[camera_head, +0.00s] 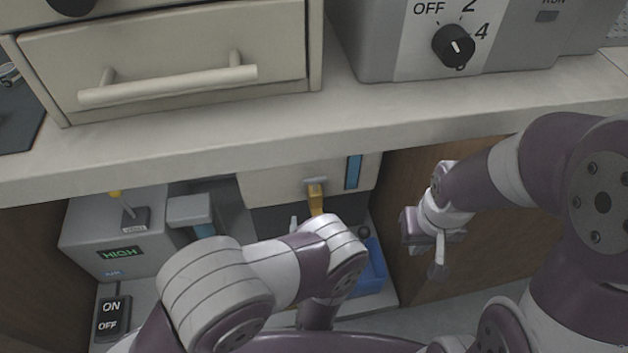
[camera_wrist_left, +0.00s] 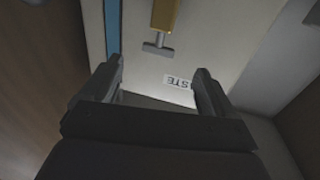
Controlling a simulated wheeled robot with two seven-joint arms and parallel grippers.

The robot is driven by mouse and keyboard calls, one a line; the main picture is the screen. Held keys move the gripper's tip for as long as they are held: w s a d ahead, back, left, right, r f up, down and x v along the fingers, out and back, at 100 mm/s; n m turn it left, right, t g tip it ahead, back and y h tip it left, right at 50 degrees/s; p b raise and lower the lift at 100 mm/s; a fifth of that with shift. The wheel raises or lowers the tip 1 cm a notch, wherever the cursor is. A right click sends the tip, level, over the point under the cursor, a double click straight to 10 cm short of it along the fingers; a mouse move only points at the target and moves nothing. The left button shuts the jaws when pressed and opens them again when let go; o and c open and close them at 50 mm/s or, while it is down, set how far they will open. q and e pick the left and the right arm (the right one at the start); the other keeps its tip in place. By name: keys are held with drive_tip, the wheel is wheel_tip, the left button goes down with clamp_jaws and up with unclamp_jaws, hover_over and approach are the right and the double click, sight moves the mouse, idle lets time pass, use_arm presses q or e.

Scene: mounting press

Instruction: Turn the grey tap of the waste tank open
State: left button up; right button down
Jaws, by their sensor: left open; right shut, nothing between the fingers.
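The waste tank (camera_head: 280,188) is a pale box with a blue strip, under the bench in the head view. A brass-yellow spout (camera_head: 316,203) with a grey tap piece (camera_head: 316,182) is on its front. In the left wrist view the grey tap (camera_wrist_left: 157,48) is a short crossbar at the end of the yellow body (camera_wrist_left: 166,14). My left gripper (camera_wrist_left: 159,72) is open, with the crossbar just beyond its fingertips and nothing between them. In the head view my left arm hides most of that gripper. My right gripper (camera_head: 438,262) is shut and empty, right of the tank.
The bench top (camera_head: 250,127) overhangs the tank. A grey unit reading HIGH (camera_head: 118,235) stands to the left, with an ON/OFF switch (camera_head: 112,315) below it. A blue container (camera_head: 374,268) is below the tank, partly hidden by my left arm. A brown panel (camera_head: 400,200) closes the right side.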

sight(315, 188)
use_arm(q)
drive_tip(key=w+b, duration=0.2)
drive_tip(key=w, duration=0.3)
drive_tip(key=w+b, duration=0.3)
drive_tip(key=w, duration=0.3)
drive_tip(key=shift+w+f, duration=0.2)
drive_tip(key=shift+w, duration=0.05)
drive_tip(key=shift+w+r, duration=0.15)
drive_tip(key=shift+w, duration=0.25)
drive_tip(key=c, duration=0.9)
